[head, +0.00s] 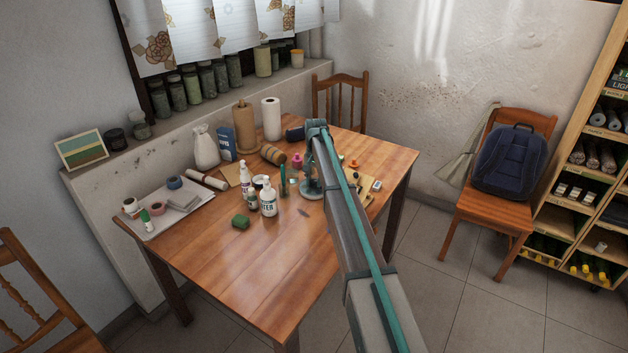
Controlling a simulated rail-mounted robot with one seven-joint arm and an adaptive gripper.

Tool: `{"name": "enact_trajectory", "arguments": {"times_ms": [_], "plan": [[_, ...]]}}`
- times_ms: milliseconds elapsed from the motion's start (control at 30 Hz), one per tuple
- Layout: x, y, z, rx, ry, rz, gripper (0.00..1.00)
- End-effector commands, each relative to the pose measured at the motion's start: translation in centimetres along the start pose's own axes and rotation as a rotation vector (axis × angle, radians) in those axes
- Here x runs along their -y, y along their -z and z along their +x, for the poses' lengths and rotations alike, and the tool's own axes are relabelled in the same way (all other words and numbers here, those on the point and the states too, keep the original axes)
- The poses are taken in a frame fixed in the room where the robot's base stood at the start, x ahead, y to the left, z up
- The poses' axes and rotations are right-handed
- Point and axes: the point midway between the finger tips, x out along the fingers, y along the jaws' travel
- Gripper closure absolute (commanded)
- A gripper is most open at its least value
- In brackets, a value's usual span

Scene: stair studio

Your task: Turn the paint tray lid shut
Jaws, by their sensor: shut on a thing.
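My gripper (312,187) is low over the table beyond the middle, at the end of my arm, which comes in from the lower right. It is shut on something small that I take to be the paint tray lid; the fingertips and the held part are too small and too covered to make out. A low tan object with dark and white parts (370,187) shows just right of my arm and may be part of the paint tray. My arm hides what lies between it and the gripper. How far the lid is turned cannot be seen.
A brown paper roll (244,128) and a white paper roll (271,119) stand behind. The table's near part is clear. A chair (495,205) stands right.

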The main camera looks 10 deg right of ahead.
Motion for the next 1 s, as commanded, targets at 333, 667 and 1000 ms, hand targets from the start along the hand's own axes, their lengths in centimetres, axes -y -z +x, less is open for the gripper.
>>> {"name": "enact_trajectory", "arguments": {"times_ms": [333,667,1000], "plan": [[-0.03,0.04,0.0,0.01,0.0,-0.327,1.0],[-0.01,0.07,0.01,0.02,0.0,-0.64,1.0],[-0.01,0.07,0.01,0.029,0.0,-0.927,1.0]]}}
